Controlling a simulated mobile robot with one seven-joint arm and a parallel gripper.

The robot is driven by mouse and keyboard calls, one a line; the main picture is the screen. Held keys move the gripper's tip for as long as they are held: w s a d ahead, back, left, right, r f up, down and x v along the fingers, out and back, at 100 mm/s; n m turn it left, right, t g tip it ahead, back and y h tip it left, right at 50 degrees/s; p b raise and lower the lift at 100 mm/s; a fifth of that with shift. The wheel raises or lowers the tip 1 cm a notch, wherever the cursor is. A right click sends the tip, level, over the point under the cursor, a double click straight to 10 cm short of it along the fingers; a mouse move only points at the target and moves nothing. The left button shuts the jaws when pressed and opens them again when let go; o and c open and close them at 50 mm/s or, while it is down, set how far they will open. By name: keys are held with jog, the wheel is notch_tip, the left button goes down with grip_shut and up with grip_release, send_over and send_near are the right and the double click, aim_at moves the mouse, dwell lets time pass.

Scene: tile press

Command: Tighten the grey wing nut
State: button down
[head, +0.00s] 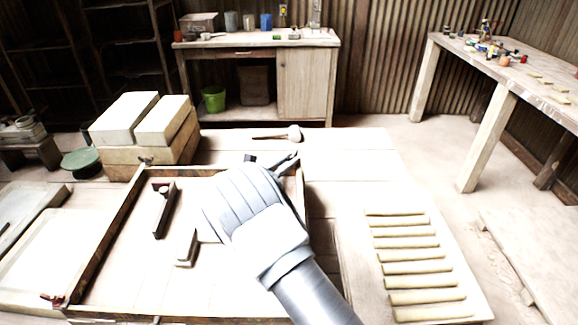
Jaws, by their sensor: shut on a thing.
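My gripper (286,161) is at the far right corner of the wooden frame (120,222), with its fingers pointing away from me. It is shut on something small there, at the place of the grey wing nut. The fingers and the pale hand cover the nut, so its shape and angle cannot be made out. A reddish wing nut (53,298) sits at the frame's near left corner. A dark fitting (146,161) is at the far left corner.
Inside the frame lie a dark plane-like tool (164,210) and a small block (187,248). Stacked pale blocks (125,118) stand behind left. A brush-like tool (290,133) lies beyond the gripper. A board of pale strips (410,256) lies right.

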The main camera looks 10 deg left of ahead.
jog(key=shift+w+a+r+m+g+h+b, duration=0.1)
jog(key=shift+w+a+m+g+h+b, duration=0.05)
jog(key=shift+m+g+h+b, duration=0.95)
jog(key=shift+t, duration=0.3)
jog(key=c, duration=0.8)
grip_release()
jog(key=shift+o, duration=0.2)
jog(key=shift+p+v, duration=0.6)
jog(key=shift+v, duration=3.2)
